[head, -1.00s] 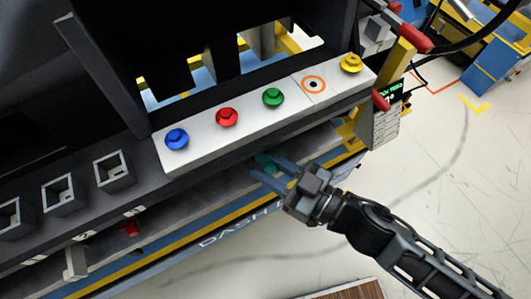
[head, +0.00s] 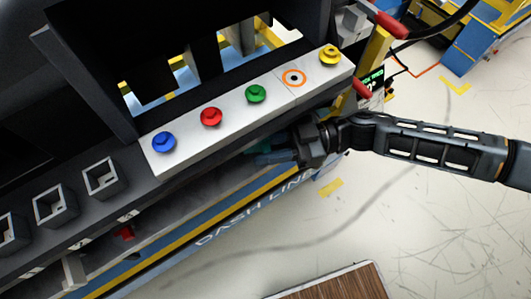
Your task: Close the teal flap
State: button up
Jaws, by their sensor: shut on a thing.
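A small teal part, seemingly of the teal flap (head: 251,144), shows under the front edge of the white button panel. The rest of the flap is hidden by the panel and my gripper, so its angle cannot be told. My gripper (head: 268,155) comes in from the right, below the green button. Its fingers point left and are shut on the teal part.
The white panel (head: 187,164) above my gripper carries blue (head: 163,142), red (head: 211,117), green (head: 256,94) and yellow (head: 329,55) buttons. Square sockets (head: 101,177) sit at left. A red knob (head: 124,233) is on the lower ledge. Open floor lies at right.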

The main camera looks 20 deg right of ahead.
jog(key=shift+w+d+f+n+g+b, duration=0.15)
jog(key=shift+n+g+b, duration=0.2)
jog(key=shift+g, duration=0.2)
jog(key=shift+w+f+n+g+b, duration=0.1)
jog(key=shift+n+g+b, duration=0.2)
jog(key=shift+g, duration=0.25)
jog(key=shift+r, duration=0.1)
jog(key=o, duration=0.9)
jog(key=shift+w+r, duration=0.1)
jog(key=shift+r+p, duration=0.25)
jog(key=shift+p, duration=0.05)
